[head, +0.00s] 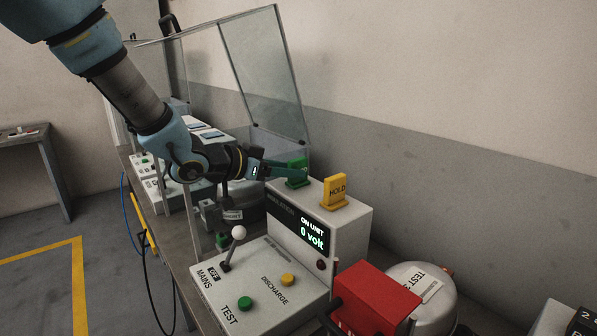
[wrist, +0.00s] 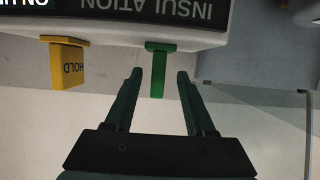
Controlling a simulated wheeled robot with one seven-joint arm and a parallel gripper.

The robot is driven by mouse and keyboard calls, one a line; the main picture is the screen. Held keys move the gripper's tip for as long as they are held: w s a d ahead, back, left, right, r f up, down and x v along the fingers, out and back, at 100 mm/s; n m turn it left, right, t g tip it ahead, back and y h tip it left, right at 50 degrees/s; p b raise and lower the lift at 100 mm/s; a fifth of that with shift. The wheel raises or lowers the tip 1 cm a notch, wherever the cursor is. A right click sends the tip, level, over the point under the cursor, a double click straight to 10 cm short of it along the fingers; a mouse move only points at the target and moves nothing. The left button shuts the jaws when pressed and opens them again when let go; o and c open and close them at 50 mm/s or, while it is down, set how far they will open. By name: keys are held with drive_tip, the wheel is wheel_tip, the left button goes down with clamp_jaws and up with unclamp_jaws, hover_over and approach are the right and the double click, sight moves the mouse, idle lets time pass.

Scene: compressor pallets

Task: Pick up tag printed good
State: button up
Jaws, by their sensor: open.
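The green tag (head: 297,173) stands on top of the white tester box, at its far left end. Its print cannot be read in either view. In the wrist view the green tag (wrist: 158,72) is seen nearly edge-on, between the tips of my two fingers, with a gap on each side. My gripper (head: 283,170) is open and reaches in from the left at the tag's height; it also shows in the wrist view (wrist: 159,80). A yellow tag (head: 335,190) printed HOLD stands on the same box to the right, outside the fingers, and also shows in the wrist view (wrist: 68,65).
The tester box (head: 350,225) has a display reading 0 volt. In front is a panel (head: 262,280) with a white-knobbed lever, green and yellow buttons. A clear raised guard (head: 265,70) stands behind my gripper. A red box (head: 375,300) and a round vessel (head: 425,290) are at right.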

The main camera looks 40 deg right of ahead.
sight(306, 170)
drive_tip(key=shift+p+x, duration=0.95)
drive_tip(key=shift+x, duration=2.1)
drive_tip(key=shift+s+r, duration=0.1)
drive_tip(key=shift+r, duration=0.05)
drive_tip(key=shift+c, duration=0.2)
clamp_jaws()
